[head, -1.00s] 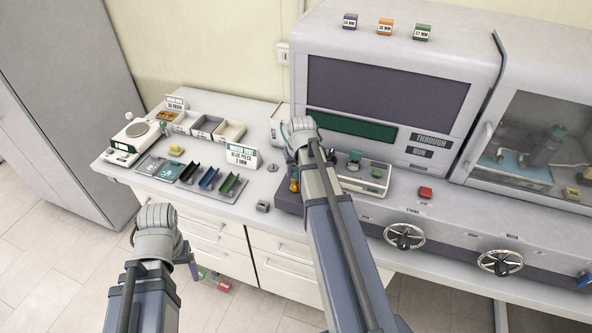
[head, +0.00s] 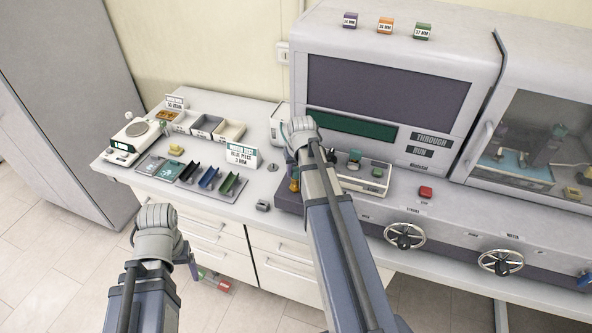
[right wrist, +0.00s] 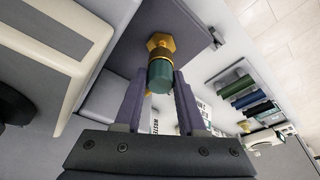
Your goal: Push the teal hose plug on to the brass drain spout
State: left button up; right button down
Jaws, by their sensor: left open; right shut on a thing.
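In the right wrist view the teal hose plug (right wrist: 160,77) sits between the fingertips of my right gripper (right wrist: 160,84), which is shut on it. The brass drain spout (right wrist: 160,45) is directly beyond the plug, in line with it. The two look to be touching, but how far the plug is over the spout I cannot tell. In the head view an amber-brass part (head: 294,185) shows beside my right arm, whose wrist hides the right gripper. My left gripper (head: 192,268) is low at the left, mostly hidden by its own wrist, open and away from the spout.
A bench (head: 130,172) at left carries a scale (head: 137,132), small bins (head: 207,125), a rack of coloured troughs (head: 209,181) and a sign card (head: 242,155). The large grey machine (head: 400,35) stands at right, with handwheels (head: 404,236) and a red button (head: 425,192) in front.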

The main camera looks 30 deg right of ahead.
aim_at(297, 171)
jog(key=shift+f+b, duration=1.3)
jog(key=shift+f, duration=0.05)
jog(key=shift+c, duration=2.1)
grip_release()
jog(key=p+v, duration=0.7)
jog(key=v, duration=0.1)
jog(key=shift+p, duration=0.35)
jog(key=shift+f, duration=0.1)
